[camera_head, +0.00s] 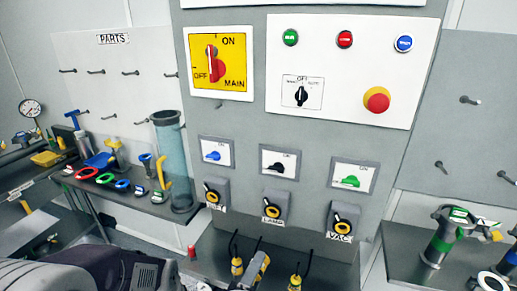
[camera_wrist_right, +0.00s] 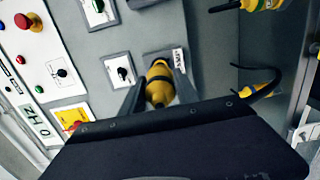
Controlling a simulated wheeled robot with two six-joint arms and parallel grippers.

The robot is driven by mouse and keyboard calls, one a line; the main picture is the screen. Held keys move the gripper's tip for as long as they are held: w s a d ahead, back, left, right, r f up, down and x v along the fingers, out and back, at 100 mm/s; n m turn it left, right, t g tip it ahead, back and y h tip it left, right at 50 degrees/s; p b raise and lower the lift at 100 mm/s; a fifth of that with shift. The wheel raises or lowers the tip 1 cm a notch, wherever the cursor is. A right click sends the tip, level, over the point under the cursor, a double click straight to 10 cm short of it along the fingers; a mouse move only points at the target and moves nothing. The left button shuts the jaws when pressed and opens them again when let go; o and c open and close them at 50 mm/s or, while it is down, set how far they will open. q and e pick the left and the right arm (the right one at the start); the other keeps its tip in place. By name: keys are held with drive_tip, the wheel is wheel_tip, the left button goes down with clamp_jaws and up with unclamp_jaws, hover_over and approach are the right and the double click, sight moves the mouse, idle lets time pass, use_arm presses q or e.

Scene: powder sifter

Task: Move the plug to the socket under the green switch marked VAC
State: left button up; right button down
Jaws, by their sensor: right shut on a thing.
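The green switch (camera_head: 351,181) is at the right end of the lower row on the grey panel. Its socket (camera_head: 345,218), black with a yellow ring, sits below it, labelled VAC. It looks empty. The green switch (camera_wrist_right: 98,6) is at the top left there. My left gripper is not in view.
A red emergency button (camera_head: 377,100) is higher on the panel. A clear tube (camera_head: 170,150) stands left on a side table.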

drive_tip(key=w+d+f, duration=0.3)
drive_tip(key=d+f, duration=0.1)
drive_tip(key=d, duration=0.2)
drive_tip(key=w+d+f, duration=0.4)
drive_tip(key=d, duration=0.3)
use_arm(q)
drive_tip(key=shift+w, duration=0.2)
use_arm(e)
drive_tip(key=a+f+n+t+y, duration=0.1)
drive_tip(key=a+f+n+y, duration=0.3)
drive_tip(key=y, duration=0.3)
drive_tip(key=shift+w+a+n+t, duration=0.2)
drive_tip(key=shift+a+n+t, duration=0.15)
drive_tip(key=shift+a, duration=0.45)
